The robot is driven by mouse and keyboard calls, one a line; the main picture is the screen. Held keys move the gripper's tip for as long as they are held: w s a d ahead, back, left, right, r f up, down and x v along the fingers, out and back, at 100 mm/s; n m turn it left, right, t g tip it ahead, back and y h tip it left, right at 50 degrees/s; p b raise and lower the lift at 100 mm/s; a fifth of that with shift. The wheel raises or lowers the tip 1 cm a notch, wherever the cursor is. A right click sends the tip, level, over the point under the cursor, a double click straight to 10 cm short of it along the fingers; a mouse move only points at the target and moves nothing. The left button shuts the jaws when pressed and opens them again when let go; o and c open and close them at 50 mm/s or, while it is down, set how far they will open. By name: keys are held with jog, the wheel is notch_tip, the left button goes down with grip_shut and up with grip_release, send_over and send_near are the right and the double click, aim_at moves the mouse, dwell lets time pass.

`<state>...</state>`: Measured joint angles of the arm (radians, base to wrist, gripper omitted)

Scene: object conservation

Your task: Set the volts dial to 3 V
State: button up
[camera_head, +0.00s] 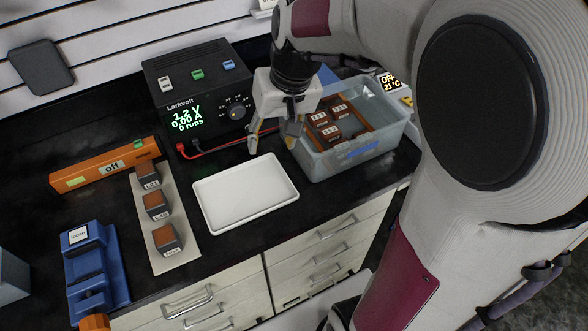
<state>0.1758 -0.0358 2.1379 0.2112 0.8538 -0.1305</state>
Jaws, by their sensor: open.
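The black power supply (196,97) labelled Larkvolt stands at the back of the bench. Its green display (185,118) reads 1.2 V, 0.00 A and 0 runs. The volts dial (237,112) is a dark round knob with marks around it on the right of the front face. My gripper (268,141) is open and empty, pointing down in front of the supply's right side, to the right of the dial and lower in the picture. It does not appear to touch the dial. The dial's exact pointer direction is too small to read.
A clear tub (368,157) with labelled blocks stands right of my gripper. A white tray (246,194) lies in front. Red and black leads (215,146) run along the bench.

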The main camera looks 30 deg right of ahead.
jog(key=s+a+r+h, duration=0.1)
jog(key=s+r, duration=0.1)
jog(key=s, duration=0.9)
jog(key=shift+r+n+t, duration=0.35)
jog(key=shift+n+t, duration=0.05)
dwell(0.6)
jog(key=shift+n+t+y, duration=0.4)
jog(key=shift+t+y, duration=0.2)
jog(key=shift+t, duration=0.1)
jog(key=w, duration=0.9)
jog(key=w+d+f, duration=0.1)
jog(key=w, duration=0.8)
jog(key=w+f, duration=0.1)
jog(key=w, duration=0.7)
jog(key=shift+w+d+f, duration=0.15)
jog(key=shift+w+f, duration=0.05)
jog(key=shift+w, duration=0.2)
jog(key=shift+f, duration=0.1)
